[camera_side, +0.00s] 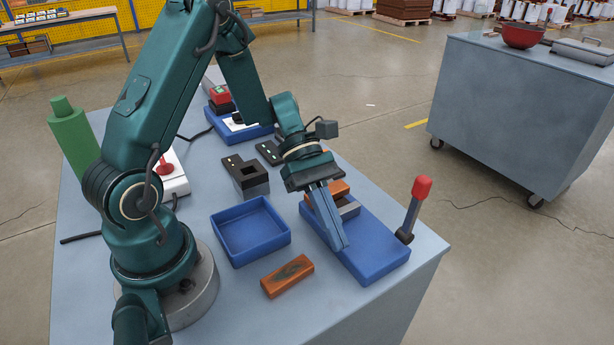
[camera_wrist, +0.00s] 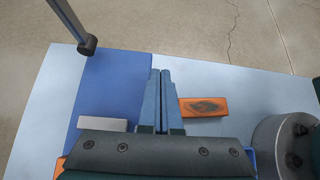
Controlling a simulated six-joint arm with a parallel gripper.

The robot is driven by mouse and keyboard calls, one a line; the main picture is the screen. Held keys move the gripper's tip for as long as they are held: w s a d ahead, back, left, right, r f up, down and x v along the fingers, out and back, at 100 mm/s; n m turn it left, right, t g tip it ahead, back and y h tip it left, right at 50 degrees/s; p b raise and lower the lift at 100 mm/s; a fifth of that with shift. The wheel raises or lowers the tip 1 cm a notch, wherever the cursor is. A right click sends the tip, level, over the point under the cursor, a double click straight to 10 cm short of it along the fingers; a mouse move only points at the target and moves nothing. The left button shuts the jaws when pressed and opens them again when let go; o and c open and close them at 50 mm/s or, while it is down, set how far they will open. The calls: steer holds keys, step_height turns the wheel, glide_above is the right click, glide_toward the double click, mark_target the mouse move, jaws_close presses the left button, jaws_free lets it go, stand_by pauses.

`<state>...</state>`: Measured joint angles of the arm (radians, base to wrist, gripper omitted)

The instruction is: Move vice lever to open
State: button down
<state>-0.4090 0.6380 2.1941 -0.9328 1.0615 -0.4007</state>
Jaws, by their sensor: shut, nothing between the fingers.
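The vice (camera_side: 372,250) has a blue base on the right part of the table, with a grey jaw (camera_side: 347,208) and an orange-brown block (camera_side: 338,188) at its back end. Its lever (camera_side: 413,208) is a grey rod with a red knob, standing up and leaning slightly right at the vice's right edge. In the wrist view the lever (camera_wrist: 72,22) shows at the upper left, its knob out of frame. My gripper (camera_side: 343,246) is shut and empty, pointing down over the near left edge of the blue base, apart from the lever. It also shows in the wrist view (camera_wrist: 160,72).
A loose orange-brown block (camera_side: 287,276) lies on the table left of the gripper. An empty blue tray (camera_side: 250,231) sits behind it. A dark square fixture (camera_side: 248,177) stands farther back. The table's right edge runs close beside the lever.

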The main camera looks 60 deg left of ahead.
steer(key=v, duration=0.7)
steer(key=s+d+r+m+y, duration=0.4)
steer(key=d+r+m, duration=0.1)
steer(key=r+m, duration=0.15)
steer(key=s+a+m+t+y, duration=0.3)
steer(key=s+m+t+y, duration=0.2)
steer(key=m, duration=0.6)
steer(key=shift+a+r+t+y, duration=0.25)
steer(key=shift+a+t+y, duration=0.05)
steer(key=shift+t+y, duration=0.35)
